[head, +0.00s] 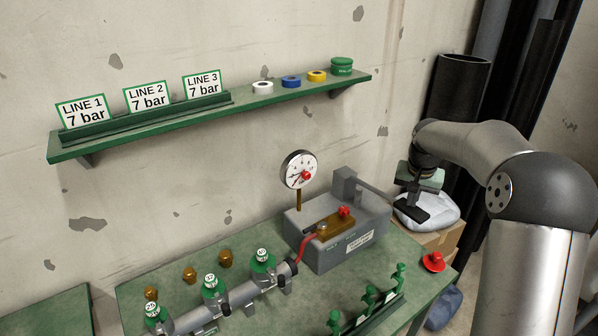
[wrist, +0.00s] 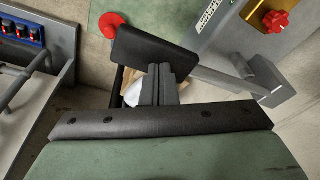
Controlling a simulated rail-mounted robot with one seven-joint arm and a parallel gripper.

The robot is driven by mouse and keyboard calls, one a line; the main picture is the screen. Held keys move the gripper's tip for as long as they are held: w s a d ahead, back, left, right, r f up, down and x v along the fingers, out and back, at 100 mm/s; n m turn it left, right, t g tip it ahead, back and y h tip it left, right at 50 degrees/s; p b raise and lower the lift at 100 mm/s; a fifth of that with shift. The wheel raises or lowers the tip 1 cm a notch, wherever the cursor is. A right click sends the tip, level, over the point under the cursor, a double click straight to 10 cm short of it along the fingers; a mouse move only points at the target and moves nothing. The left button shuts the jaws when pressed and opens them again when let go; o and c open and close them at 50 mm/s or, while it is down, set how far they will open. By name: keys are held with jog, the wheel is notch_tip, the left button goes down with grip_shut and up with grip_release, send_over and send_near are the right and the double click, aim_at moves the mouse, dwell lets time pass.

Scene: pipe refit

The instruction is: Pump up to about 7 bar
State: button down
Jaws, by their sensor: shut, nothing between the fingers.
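The grey pump box (head: 335,240) stands on the green bench, with a brass block and a red knob (head: 344,211) on top. A red hose (head: 302,248) joins the box to a grey pipe (head: 240,296). My gripper (head: 411,212) is shut and empty, right of the box and apart from it.
A shelf (head: 210,122) above holds three signs reading 7 bar and several tape rolls. A red mushroom-shaped piece (head: 433,262) sits at the bench's right edge. Black pipes (head: 460,90) and a cardboard box (head: 440,240) stand at right.

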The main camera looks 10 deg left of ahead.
jog(key=s+b+x, duration=0.2)
jog(key=b+x, duration=0.3)
jog(key=x, duration=0.2)
jog(key=r+p, duration=0.4)
jog(key=r, duration=0.1)
jog(key=r+p, duration=0.2)
jog(key=r, duration=0.1)
jog(key=shift+w+a, duration=0.25)
jog(key=shift+f, duration=0.1)
jog(key=s+b+x, duration=0.2)
jog(key=b+x, duration=0.4)
jog(key=x, duration=0.3)
jog(key=p+v, duration=0.2)
jog(key=v, duration=0.1)
jog(key=w+p+v, duration=0.1)
jog(key=p+v, duration=0.1)
jog(key=w+p+v, duration=0.1)
jog(key=p+v, duration=0.1)
jog(key=v, duration=0.1)
jog(key=shift+s+r, duration=0.1)
jog(key=shift+r, duration=0.45)
jog(key=shift+f, duration=0.15)
jog(key=shift+r+p, duration=0.2)
jog(key=shift+p, duration=0.2)
jog(key=shift+f, duration=0.1)
dwell(0.8)
